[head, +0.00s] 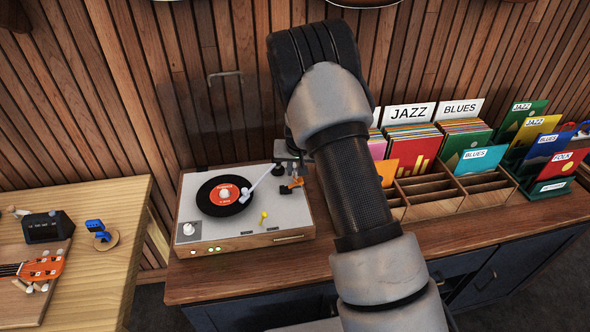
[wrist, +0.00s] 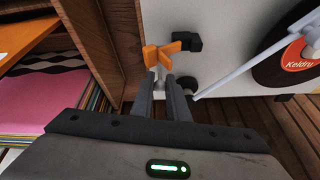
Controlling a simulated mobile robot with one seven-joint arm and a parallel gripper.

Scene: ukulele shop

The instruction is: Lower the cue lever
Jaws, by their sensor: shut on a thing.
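The turntable (head: 185,215) sits on the wooden counter, lid open. Its orange cue lever (head: 296,183) is at the right side of the deck by the tonearm base. In the wrist view the orange lever (wrist: 158,50) shows as a branched piece beside a small black block (wrist: 188,42). My gripper (head: 289,162) reaches down to it from behind; in the wrist view its fingertips (wrist: 163,76) are close together at the lever's near end. They are shut on it, though the exact contact is partly hidden. The white tonearm (wrist: 240,72) reaches over the record (head: 224,196).
A small yellow-topped knob (head: 264,216) and a silver knob (head: 188,229) stand on the deck. A wooden record rack (head: 435,193) with sleeves is to the right. A table (head: 100,262) with a guitar is at left. The counter front edge is bare.

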